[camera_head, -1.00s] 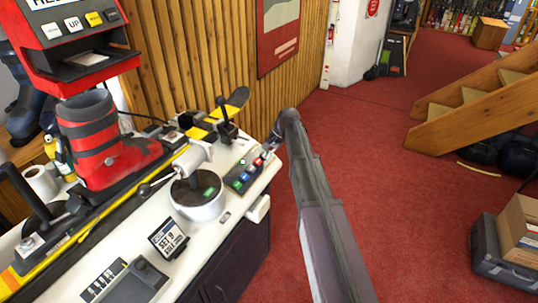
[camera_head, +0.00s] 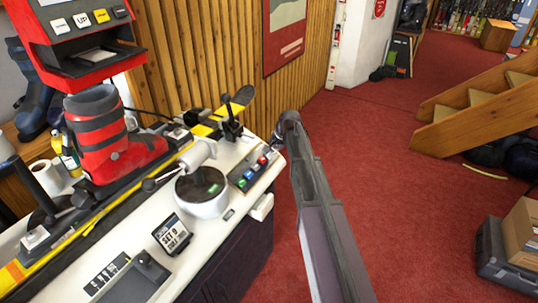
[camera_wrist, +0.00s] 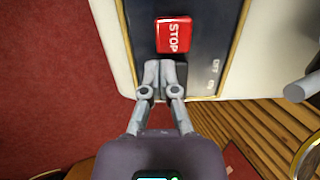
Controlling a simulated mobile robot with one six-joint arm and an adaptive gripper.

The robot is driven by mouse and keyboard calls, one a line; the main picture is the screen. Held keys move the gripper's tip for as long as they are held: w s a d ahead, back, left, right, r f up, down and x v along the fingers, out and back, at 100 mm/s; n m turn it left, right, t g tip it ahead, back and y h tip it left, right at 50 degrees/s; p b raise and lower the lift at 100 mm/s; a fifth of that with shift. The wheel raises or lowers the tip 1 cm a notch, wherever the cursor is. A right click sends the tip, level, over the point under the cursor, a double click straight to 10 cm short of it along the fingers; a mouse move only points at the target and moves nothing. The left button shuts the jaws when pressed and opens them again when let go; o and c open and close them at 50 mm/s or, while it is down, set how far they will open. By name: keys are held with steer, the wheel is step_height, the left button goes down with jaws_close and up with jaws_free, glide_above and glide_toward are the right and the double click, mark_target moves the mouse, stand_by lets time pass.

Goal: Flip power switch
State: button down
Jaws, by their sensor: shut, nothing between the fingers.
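The dark control panel (camera_head: 254,168) with coloured buttons sits at the right end of the white bench. In the wrist view, the panel (camera_wrist: 205,30) carries a red STOP button (camera_wrist: 174,35). A small black power switch (camera_wrist: 181,74) is beside OFF and ON lettering, partly hidden behind my fingertips. My gripper (camera_wrist: 158,68) is shut and empty, with its tips over the panel's edge just below STOP. I cannot tell whether they touch the switch, or which way it is set. In the head view my gripper (camera_head: 277,141) is small and partly hidden at the panel's far end.
A round pot (camera_head: 202,197), a small display (camera_head: 171,235) and a red ski boot (camera_head: 105,135) in a long clamp stand along the bench. A wood-slat wall (camera_head: 210,60) rises behind. Red carpet (camera_head: 390,190) is open to the right of the bench.

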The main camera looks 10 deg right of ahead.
steer(key=shift+a, duration=0.15)
steer(key=shift+w+d+r, duration=0.1)
steer(key=shift+d, duration=0.1)
steer(key=shift+w+d+r+p, duration=0.2)
steer(key=shift+w+d+p, duration=0.15)
steer(key=shift+d, duration=0.25)
steer(key=shift+r, duration=0.2)
steer(key=r+p, duration=0.1)
steer(key=s+r+p, duration=0.1)
steer(key=r+p, duration=0.1)
steer(key=shift+s+d+r+p, duration=0.2)
steer(key=shift+d+p, duration=0.05)
steer(key=shift+p, duration=0.15)
steer(key=s+d+r+p, duration=0.1)
steer(key=s+r+p, duration=0.3)
steer(key=r+p, duration=0.5)
steer(key=shift+d, duration=0.35)
stand_by(0.6)
